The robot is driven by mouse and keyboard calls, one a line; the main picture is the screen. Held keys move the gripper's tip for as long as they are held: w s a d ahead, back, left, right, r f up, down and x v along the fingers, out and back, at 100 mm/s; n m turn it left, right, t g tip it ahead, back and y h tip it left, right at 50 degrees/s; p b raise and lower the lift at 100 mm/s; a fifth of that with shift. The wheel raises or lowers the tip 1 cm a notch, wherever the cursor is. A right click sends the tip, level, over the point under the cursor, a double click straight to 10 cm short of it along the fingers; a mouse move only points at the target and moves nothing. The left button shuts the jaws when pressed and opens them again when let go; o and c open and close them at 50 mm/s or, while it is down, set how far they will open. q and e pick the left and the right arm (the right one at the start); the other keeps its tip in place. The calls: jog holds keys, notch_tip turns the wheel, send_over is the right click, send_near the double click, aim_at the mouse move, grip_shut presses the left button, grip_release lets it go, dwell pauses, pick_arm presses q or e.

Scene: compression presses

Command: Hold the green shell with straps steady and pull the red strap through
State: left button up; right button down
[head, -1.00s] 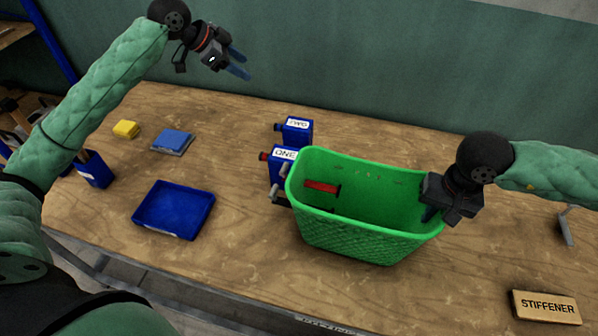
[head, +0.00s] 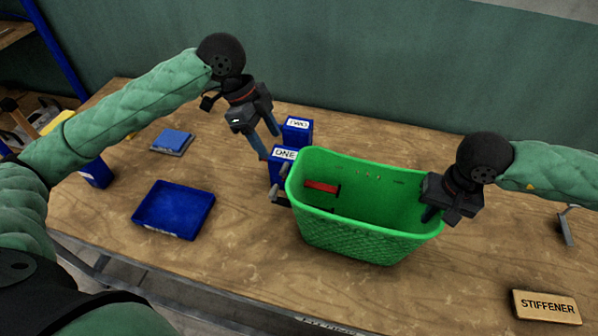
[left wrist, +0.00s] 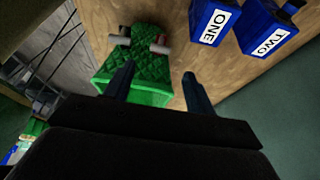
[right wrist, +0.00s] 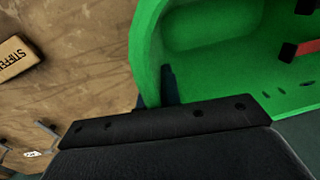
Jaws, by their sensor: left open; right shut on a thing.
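The green shell (head: 360,238) is an open basket-like tub on the wooden table, upright. The red strap (head: 321,186) shows inside its left end; it also shows in the right wrist view (right wrist: 306,47). Two grey bar ends (head: 281,190) stick out of the shell's left end, and they show in the left wrist view (left wrist: 158,47). My right gripper (head: 430,213) is shut on the shell's right rim, one finger inside it. My left gripper (head: 268,143) is open and empty, above and left of the shell, near the blue boxes.
Blue boxes labelled ONE (head: 283,158) and TWO (head: 297,129) stand behind the shell's left end. A blue tray (head: 204,215) lies left of the shell, a blue block (head: 172,141) behind it. A STIFFENER sign (head: 546,307) is at front right. Table between tray and shell is clear.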

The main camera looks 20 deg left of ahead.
aim_at(284, 167)
pick_arm(q)
jog(key=shift+x, duration=5.05)
jog(key=c, duration=1.1)
